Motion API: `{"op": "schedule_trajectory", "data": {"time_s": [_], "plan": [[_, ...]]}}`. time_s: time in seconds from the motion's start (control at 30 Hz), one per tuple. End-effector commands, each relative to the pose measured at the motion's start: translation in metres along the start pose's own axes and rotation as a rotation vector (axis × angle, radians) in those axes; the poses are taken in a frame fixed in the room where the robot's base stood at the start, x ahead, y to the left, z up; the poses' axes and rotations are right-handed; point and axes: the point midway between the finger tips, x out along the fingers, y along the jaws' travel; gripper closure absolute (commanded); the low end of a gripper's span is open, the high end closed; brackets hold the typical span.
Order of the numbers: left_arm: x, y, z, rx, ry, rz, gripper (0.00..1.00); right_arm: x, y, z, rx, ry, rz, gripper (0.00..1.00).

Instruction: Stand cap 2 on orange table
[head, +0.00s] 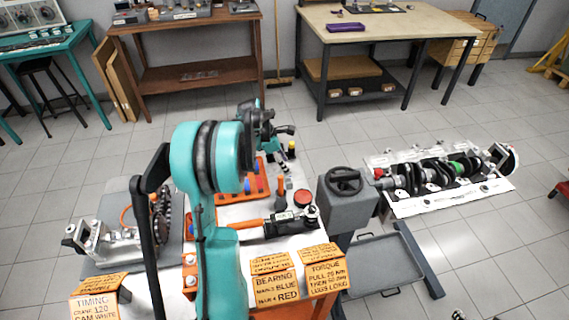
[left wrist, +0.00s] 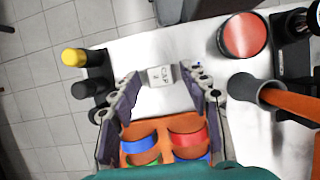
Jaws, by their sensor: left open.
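A small pale block with "CAP" lettering (left wrist: 160,75) sits between the spread fingertips of my left gripper (left wrist: 165,84) in the left wrist view. Its number is too small to read surely. It appears to be on or just above the white top of the orange table (left wrist: 145,46). The left gripper is open, with a finger on either side of the block. In the head view this gripper (head: 283,163) is over the far part of the table (head: 313,242), and I cannot make out the block there. My right gripper is not in view.
An orange tray with blue and red rings (left wrist: 188,140) lies near the fingers. A red round tin (left wrist: 244,35), an orange-handled tool (left wrist: 258,92) and yellow- and black-topped items (left wrist: 74,57) stand around. A crankshaft bench (head: 440,185) is at right. Several label cards (head: 272,264) line the front.

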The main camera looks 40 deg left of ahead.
Motion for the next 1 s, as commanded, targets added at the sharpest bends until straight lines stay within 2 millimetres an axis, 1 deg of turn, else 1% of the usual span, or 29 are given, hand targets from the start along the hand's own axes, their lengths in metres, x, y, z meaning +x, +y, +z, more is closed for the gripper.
{"op": "schedule_trajectory", "data": {"time_s": [0.03,0.2,0.4,0.5,0.6,0.67,0.77,0.83,0.87,0.9,0.97,1.0], "plan": [[-0.011,0.0,0.0,-0.002,0.0,0.0,0.52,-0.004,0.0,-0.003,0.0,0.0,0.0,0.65],[-0.049,0.0,0.001,-0.003,0.0,0.0,0.52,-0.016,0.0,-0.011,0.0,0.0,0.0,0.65],[-0.09,0.0,0.001,-0.002,0.0,0.001,0.52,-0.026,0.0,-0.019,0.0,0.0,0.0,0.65],[-0.103,0.0,0.0,-0.002,0.0,0.001,0.52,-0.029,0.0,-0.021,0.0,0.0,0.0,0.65],[-0.112,-0.001,0.001,0.002,0.0,0.0,0.52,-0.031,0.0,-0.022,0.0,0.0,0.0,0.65],[-0.115,-0.004,0.004,0.024,0.003,0.003,0.52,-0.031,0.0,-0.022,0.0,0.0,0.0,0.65],[-0.119,-0.024,0.021,0.149,0.017,0.016,0.52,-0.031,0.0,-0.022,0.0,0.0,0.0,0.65],[-0.122,-0.049,0.04,0.312,0.038,0.036,0.52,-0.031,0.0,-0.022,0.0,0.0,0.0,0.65],[-0.124,-0.063,0.049,0.398,0.049,0.045,0.52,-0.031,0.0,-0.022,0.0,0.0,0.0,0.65],[-0.126,-0.082,0.06,0.525,0.066,0.06,0.52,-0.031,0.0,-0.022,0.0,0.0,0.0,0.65],[-0.129,-0.114,0.074,0.73,0.094,0.082,0.52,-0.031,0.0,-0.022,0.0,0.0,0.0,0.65],[-0.13,-0.135,0.082,0.869,0.112,0.097,0.52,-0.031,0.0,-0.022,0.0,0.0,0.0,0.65]]}}
